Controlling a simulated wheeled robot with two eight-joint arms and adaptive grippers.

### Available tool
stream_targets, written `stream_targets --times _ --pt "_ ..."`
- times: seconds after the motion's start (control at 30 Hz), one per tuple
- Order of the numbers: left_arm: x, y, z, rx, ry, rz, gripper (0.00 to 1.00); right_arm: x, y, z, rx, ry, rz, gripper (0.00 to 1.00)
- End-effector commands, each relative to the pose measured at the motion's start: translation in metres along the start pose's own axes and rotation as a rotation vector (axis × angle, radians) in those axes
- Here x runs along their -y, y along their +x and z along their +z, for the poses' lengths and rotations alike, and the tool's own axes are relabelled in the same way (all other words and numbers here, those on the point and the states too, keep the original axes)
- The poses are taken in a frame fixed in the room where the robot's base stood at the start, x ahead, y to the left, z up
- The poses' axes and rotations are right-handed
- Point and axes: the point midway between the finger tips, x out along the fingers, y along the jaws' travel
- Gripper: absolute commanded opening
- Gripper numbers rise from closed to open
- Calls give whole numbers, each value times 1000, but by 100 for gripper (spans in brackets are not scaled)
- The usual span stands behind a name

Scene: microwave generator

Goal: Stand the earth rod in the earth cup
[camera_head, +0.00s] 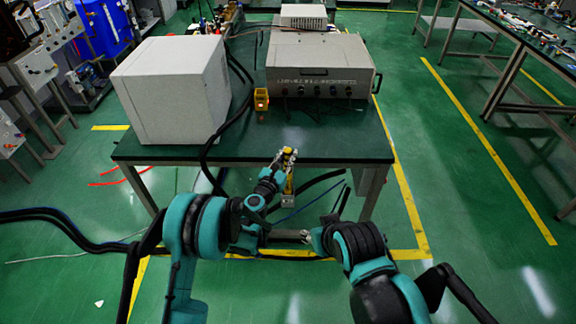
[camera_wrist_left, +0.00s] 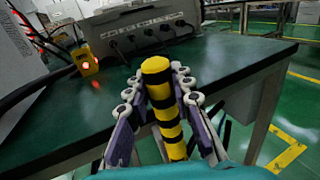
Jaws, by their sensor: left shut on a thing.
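The earth rod (camera_wrist_left: 168,128) is a yellow rod with black bands. My left gripper (camera_wrist_left: 159,88) is shut on it, with a finger on each side and the rounded top end showing above. In the head view the left gripper (camera_head: 286,158) holds the rod (camera_head: 289,184) at the table's front edge; its lower end is hard to make out. A small yellow holder with a red light (camera_head: 261,100), likely the earth cup, stands on the table beyond the gripper. It also shows at the upper left of the left wrist view (camera_wrist_left: 86,61). My right gripper (camera_head: 306,236) is low in front of the table, its fingers unclear.
A white box (camera_head: 175,88) stands left of the yellow holder, with black cables (camera_head: 225,120) between. A grey generator case (camera_head: 318,66) with knobs stands behind right. The green table top (camera_head: 335,140) is clear at front right.

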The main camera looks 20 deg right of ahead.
Motion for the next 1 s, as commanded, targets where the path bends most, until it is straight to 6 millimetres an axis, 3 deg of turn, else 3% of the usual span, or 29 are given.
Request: stream_targets --times 0.5,1.0 --pt "0 0 92 0 0 0 0 0 -32 -23 0 0 0 40" --pt "0 0 129 0 0 0 0 0 -47 -34 0 0 0 40"
